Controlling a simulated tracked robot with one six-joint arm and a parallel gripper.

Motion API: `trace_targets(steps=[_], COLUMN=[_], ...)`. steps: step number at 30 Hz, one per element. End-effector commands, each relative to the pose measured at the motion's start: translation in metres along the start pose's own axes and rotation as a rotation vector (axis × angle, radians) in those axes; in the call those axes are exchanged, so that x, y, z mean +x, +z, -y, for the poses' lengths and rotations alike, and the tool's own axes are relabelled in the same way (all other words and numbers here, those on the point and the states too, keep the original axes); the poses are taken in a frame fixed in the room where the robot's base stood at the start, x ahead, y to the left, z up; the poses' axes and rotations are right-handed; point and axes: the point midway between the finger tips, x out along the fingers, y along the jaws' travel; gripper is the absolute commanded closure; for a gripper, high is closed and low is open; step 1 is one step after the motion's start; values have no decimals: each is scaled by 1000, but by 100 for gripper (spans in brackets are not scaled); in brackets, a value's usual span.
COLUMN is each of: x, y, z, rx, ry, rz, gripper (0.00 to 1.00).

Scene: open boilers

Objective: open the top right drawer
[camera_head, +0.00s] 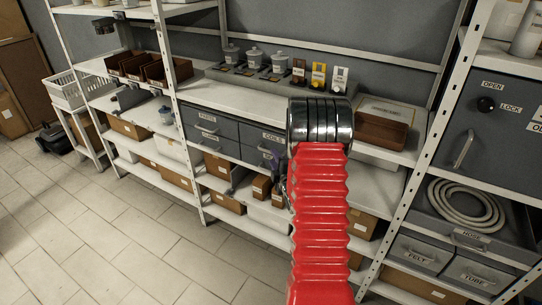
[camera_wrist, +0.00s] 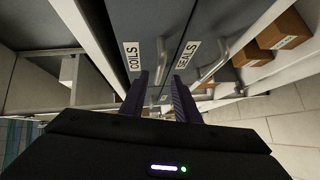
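The top right drawer, labelled COILS, is a grey front in the drawer block in the head view (camera_head: 268,135), partly hidden by my arm. In the wrist view its front (camera_wrist: 134,22) fills the upper middle, and it looks shut. Its bar handle (camera_wrist: 161,57) stands out from the front. My gripper (camera_wrist: 160,77) is open, with two purple fingers apart and the handle lined up between their tips. I cannot tell whether the tips reach past the bar. In the head view my gripper (camera_head: 271,158) shows small at the drawers, partly hidden by my arm.
The SEALS drawer (camera_wrist: 205,25) with its own handle (camera_wrist: 214,66) lies right beside the COILS drawer in the wrist view. Left drawers (camera_head: 207,128) stand alongside. A white shelf top (camera_head: 225,98) is above; cardboard boxes (camera_head: 218,165) are below. The tiled floor (camera_head: 120,220) is clear.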

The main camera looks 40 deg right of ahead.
Motion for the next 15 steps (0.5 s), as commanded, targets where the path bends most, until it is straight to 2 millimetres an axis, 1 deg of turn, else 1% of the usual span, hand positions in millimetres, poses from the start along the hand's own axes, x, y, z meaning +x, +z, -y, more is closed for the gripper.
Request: trace_targets(steps=[1, 6, 10, 15], x=[8, 28, 37, 41], y=[-1, -1, -1, -1], z=[0, 0, 0, 0], rx=[0, 0, 0, 1], ry=[1, 1, 0, -1], rz=[-2, -2, -1, -1], gripper=[71, 71, 71, 71])
